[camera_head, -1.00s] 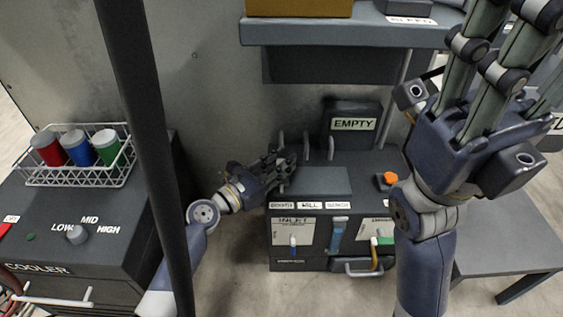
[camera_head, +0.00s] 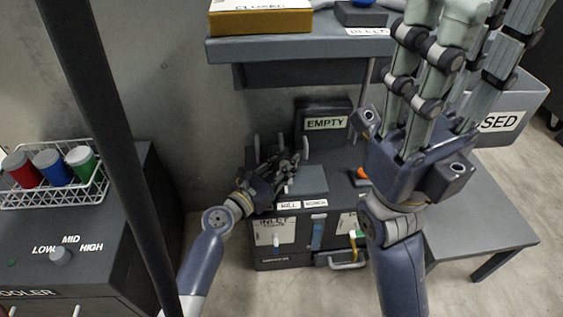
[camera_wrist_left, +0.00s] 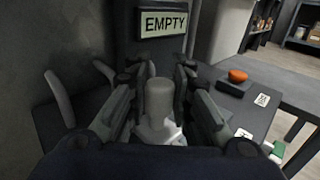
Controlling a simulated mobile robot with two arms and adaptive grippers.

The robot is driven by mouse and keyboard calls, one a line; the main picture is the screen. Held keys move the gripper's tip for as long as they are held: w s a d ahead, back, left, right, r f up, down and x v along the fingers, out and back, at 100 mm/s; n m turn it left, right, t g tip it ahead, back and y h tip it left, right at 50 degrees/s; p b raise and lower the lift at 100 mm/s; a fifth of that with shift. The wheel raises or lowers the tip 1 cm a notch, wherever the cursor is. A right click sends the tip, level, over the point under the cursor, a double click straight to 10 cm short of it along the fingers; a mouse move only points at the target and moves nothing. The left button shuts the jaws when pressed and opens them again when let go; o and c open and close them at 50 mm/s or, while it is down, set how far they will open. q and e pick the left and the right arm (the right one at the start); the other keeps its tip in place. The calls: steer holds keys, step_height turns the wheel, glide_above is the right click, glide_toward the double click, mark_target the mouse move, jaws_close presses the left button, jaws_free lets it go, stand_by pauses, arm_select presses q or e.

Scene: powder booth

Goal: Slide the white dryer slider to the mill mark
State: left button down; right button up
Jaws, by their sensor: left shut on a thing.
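My left gripper (camera_head: 284,168) is over the top of the dark grey machine (camera_head: 313,181), near its left side. In the left wrist view its fingers close from both sides on a pale, whitish upright knob (camera_wrist_left: 160,100), which looks like the white dryer slider. In the head view my fingers hide this knob. The MILL label (camera_head: 289,205) is on the machine's front edge, just in front of my fingers. The label to its left is hidden behind my wrist. My right gripper (camera_head: 462,60) is raised close to the camera, fingers spread and empty, with some tips cut off.
The EMPTY box (camera_head: 325,123) stands behind the machine top, with upright grey plates (camera_head: 306,146) beside it. An orange knob (camera_head: 363,173) is to the right. A shelf (camera_head: 300,48) overhangs the back. A dark post (camera_head: 95,130) crosses the left. A grey table (camera_head: 480,235) stands right.

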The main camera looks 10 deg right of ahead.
arm_select(q)
steer(key=c, duration=1.6)
jaws_free()
steer(key=shift+s+d+f, duration=0.15)
steer(key=shift+s+d, duration=0.1)
steer(key=shift+o, duration=1.2)
steer(key=shift+a, duration=0.1)
steer(key=shift+a, duration=0.15)
steer(key=v, duration=1.1)
steer(key=shift+s+a, duration=0.25)
steer(key=shift+s, duration=0.05)
